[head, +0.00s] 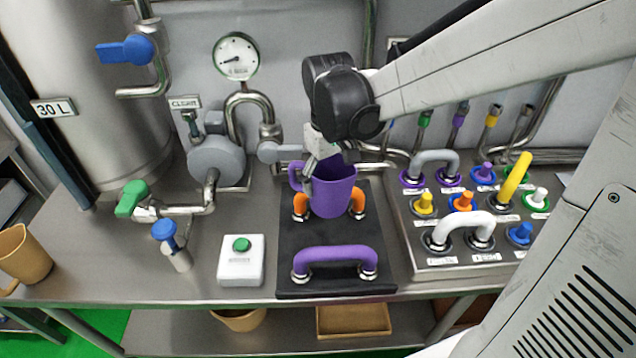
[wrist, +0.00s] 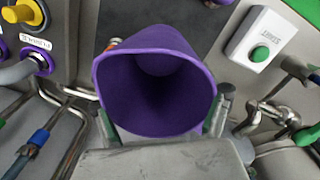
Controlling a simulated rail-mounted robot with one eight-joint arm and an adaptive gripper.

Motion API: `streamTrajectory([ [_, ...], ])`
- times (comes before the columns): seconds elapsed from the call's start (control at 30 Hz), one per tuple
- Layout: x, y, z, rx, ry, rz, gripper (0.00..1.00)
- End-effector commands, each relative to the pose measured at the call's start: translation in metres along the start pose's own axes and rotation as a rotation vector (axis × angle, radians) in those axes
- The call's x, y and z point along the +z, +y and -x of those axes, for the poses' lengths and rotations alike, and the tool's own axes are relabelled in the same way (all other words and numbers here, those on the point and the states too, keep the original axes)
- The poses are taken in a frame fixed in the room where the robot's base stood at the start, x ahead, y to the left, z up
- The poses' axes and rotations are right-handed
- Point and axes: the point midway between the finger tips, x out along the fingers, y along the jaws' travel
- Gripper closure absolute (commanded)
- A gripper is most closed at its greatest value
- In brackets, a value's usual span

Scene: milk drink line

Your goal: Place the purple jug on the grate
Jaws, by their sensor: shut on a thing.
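The purple jug (head: 333,192) is above the rear part of the black mat (head: 328,231), its handle on the left. I cannot tell whether its base touches anything. My gripper (head: 312,172) is shut on the jug from behind, near its left side. In the wrist view the jug's open mouth (wrist: 157,85) faces the camera and looks empty. The gripper's fingers (wrist: 163,118) are on either side of it. I cannot make out a grate for certain in either view.
An orange bent pipe (head: 301,205) is partly hidden behind the jug. A purple bent pipe (head: 334,260) stands at the mat's front. A white green-button box (head: 241,262) is left; a port panel (head: 470,262) is right. A tan jug (head: 24,254) is far left.

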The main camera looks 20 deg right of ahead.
Motion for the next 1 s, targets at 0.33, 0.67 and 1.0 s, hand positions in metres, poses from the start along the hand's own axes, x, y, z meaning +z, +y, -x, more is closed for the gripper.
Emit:
streamTrajectory([
  [0.33,0.012,-0.004,-0.042,-0.002,0.001,0.019,0.56],
  [0.67,0.012,-0.004,-0.074,-0.002,0.001,0.018,0.56],
  [1.0,0.012,-0.005,-0.11,-0.001,0.001,0.018,0.56],
])
